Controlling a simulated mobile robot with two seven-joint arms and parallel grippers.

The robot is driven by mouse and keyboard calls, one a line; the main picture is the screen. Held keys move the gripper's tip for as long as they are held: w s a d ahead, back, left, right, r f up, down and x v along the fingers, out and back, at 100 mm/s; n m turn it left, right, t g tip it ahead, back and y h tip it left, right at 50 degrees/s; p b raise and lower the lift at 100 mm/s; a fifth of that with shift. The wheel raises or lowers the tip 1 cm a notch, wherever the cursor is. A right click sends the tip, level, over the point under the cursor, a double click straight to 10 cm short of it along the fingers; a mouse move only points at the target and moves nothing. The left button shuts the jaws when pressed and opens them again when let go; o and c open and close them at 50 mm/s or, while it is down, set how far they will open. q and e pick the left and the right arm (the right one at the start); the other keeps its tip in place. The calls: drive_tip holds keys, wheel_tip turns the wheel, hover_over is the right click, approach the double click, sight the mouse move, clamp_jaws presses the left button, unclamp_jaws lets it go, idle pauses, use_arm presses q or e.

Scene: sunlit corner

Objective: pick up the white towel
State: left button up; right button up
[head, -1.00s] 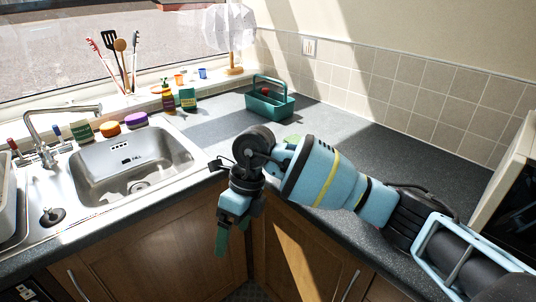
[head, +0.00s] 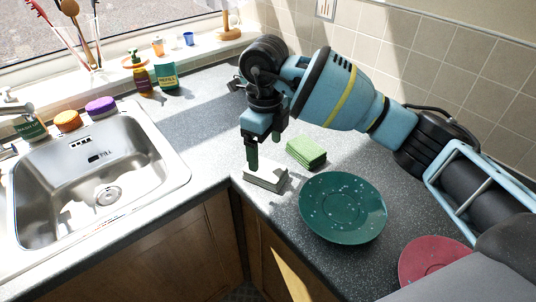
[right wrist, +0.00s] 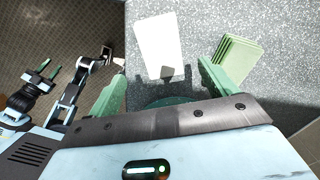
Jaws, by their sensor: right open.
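The white towel (head: 264,178) is a flat folded block on the grey counter near its front corner. It also shows in the right wrist view (right wrist: 160,42), brightly lit, ahead of the fingers. My right gripper (head: 251,165) points down just above the towel's far left edge in the head view. In the right wrist view its green fingers (right wrist: 163,80) are wide apart with nothing held; the towel lies beyond them, between their lines. My left gripper (right wrist: 46,72) shows small at the left of the right wrist view, green fingers apart and empty, away from the counter.
A green folded cloth (head: 306,152) lies just right of the towel. A green speckled plate (head: 342,207) and a red plate (head: 432,260) lie further right. The sink (head: 95,185) is at left, bottles (head: 166,76) behind it. Bare counter separates the sink and towel.

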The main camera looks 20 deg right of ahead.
sight(265, 167)
drive_tip(key=shift+w+d, duration=0.15)
drive_tip(key=shift+w, duration=0.1)
drive_tip(key=shift+s, duration=0.2)
drive_tip(key=shift+f, duration=0.4)
drive_tip(key=shift+w+f, duration=0.2)
drive_tip(key=shift+f, duration=3.2)
drive_tip(key=c, duration=1.2)
drive_tip(key=shift+r, duration=0.1)
